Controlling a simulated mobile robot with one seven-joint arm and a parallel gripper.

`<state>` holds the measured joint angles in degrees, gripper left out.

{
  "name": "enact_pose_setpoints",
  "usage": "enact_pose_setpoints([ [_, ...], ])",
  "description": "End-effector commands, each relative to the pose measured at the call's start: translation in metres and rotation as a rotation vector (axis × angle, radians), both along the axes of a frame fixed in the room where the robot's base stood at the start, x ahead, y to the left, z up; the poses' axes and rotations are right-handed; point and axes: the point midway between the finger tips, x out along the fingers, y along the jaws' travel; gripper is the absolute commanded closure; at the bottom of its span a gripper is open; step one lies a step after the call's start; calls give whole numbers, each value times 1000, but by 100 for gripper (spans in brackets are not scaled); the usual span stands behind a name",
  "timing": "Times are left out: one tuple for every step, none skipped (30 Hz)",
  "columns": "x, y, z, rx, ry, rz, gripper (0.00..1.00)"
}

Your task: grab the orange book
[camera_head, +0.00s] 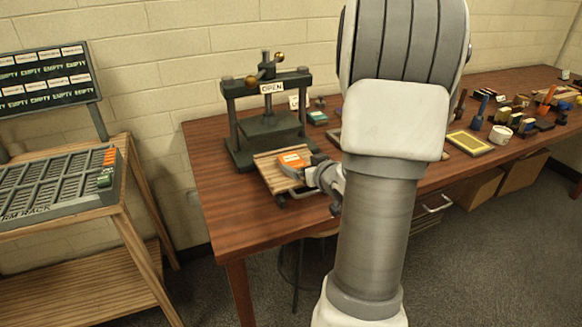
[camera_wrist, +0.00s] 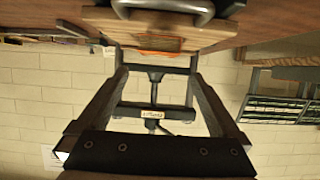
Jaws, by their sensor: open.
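The orange book (camera_head: 291,162) has a pale label and lies flat on a slatted wooden board (camera_head: 272,180) at the front of the dark press (camera_head: 240,152). My gripper (camera_head: 318,170) is just right of the book in the head view. It also shows in the wrist view (camera_wrist: 158,78), with its two fingers apart and nothing between them. I cannot tell whether a finger touches the book or board.
The press stands behind the book with an "OPEN" sign (camera_head: 272,88). A slotted rack (camera_head: 45,195) stands on a wooden stand at left. My arm hides the table's middle. Several tools, a white cup (camera_head: 500,134) and a yellow-framed tray (camera_head: 468,143) lie at right.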

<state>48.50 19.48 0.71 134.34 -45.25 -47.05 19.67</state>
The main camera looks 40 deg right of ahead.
Motion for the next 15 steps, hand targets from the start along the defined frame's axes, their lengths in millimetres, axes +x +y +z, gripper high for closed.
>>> enact_pose_setpoints([
  [10,-2,-6,0,1,3,0],
  [15,-2,-8,0,1,3,0],
  [21,-4,-11,0,1,3,0],
  [24,-5,-12,0,1,2,0],
  [27,-6,-13,0,0,2,0],
  [31,-7,-14,-1,0,1,0],
  [33,-8,-15,1,1,1,0],
  [34,-8,-15,0,1,0,0],
  [36,-8,-16,0,1,0,0],
  [37,-9,-16,0,1,0,0],
  [38,-9,-17,-1,1,0,0],
  [41,-10,-20,0,1,1,0],
  [44,-11,-22,1,2,1,0],
  [47,-12,-25,1,3,1,0],
  [52,-14,-28,1,1,1,0],
])
